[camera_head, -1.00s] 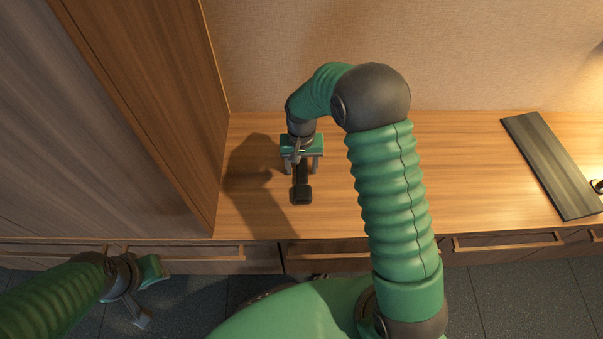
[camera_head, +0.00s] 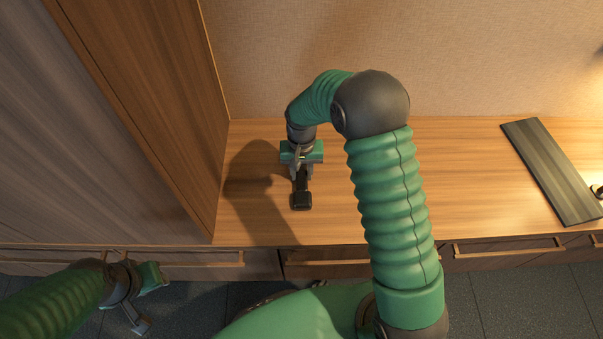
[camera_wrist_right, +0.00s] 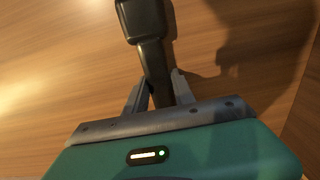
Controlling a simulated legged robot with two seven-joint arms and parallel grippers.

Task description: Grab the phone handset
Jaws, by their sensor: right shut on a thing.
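The black phone handset (camera_head: 301,199) is over the wooden counter, below my right gripper in the head view. My right gripper (camera_head: 301,173) is shut on the handset's narrow middle. In the right wrist view the handset (camera_wrist_right: 148,40) runs up between the two fingers (camera_wrist_right: 160,90), which touch its sides. Its far end is hidden by the gripper. I cannot tell whether it touches the counter. My left gripper (camera_head: 148,299) is at the lower left, in front of the drawers, with its fingers apart and nothing between them.
A tall wooden cabinet (camera_head: 150,110) stands left of the right gripper. A dark ribbed panel (camera_head: 552,172) lies on the counter (camera_head: 470,190) at the right. A small dark object (camera_head: 597,190) is at the right edge. Drawers (camera_head: 500,250) front the counter, which is clear around the handset.

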